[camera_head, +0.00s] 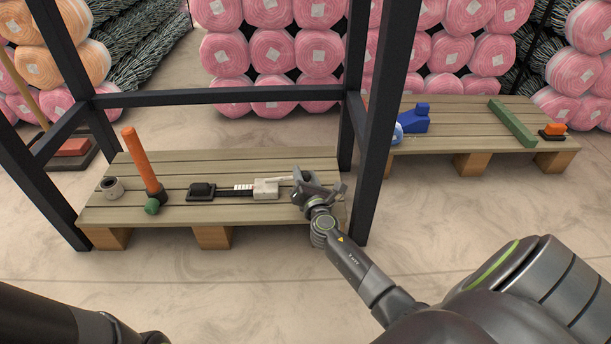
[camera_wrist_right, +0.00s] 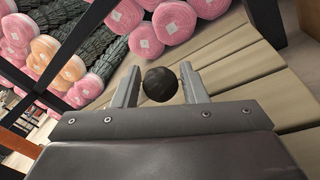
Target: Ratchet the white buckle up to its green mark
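The white buckle (camera_head: 266,188) sits on a dark strap (camera_head: 228,192) on the near wooden pallet. A small white scale with red marks shows beside the buckle's left side; I cannot make out a green mark. A pale lever reaches right from the buckle toward my right gripper (camera_head: 318,188). In the right wrist view, a round black knob (camera_wrist_right: 160,84) shows between the two fingers of this gripper (camera_wrist_right: 162,82), which stand apart with a narrow gap beside it. Whether they touch it is unclear. My left gripper is outside the view.
A black block (camera_head: 200,190) sits at the strap's left end. An orange rod (camera_head: 143,162) with a green knob and a grey ring (camera_head: 112,188) lie farther left. Dark frame posts (camera_head: 378,120) stand close by my right gripper. A second pallet (camera_head: 455,118) stands behind right.

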